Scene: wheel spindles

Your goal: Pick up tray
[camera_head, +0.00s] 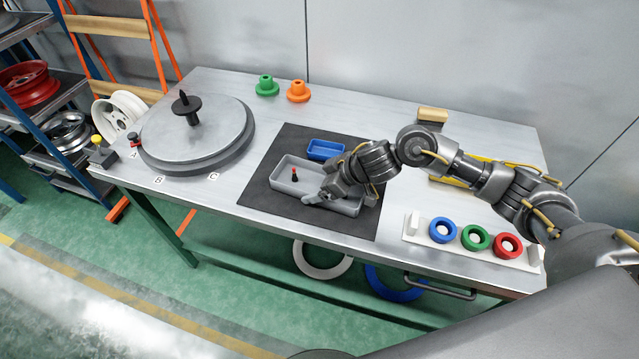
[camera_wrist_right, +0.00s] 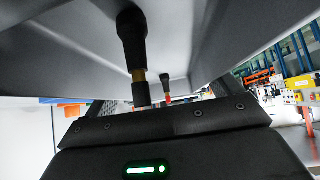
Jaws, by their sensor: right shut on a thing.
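A grey tray (camera_head: 283,186) rests on the dark mat, with a small black peg with a red top (camera_head: 294,174) standing in its left part. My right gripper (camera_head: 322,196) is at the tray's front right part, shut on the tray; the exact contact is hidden. The tray's grey inside fills the top of the right wrist view (camera_wrist_right: 235,30). There a near black peg with a brass stem (camera_wrist_right: 133,38) and a farther red-tipped peg (camera_wrist_right: 166,88) appear upside down. My left gripper is out of view.
A blue bin (camera_head: 325,149) sits just behind the tray on the dark mat (camera_head: 277,208). A round turntable (camera_head: 195,135) with a black spindle is at the left. A white holder (camera_head: 415,225) with blue, green and red rings is at the right front. Green and orange pieces (camera_head: 298,92) stand at the back.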

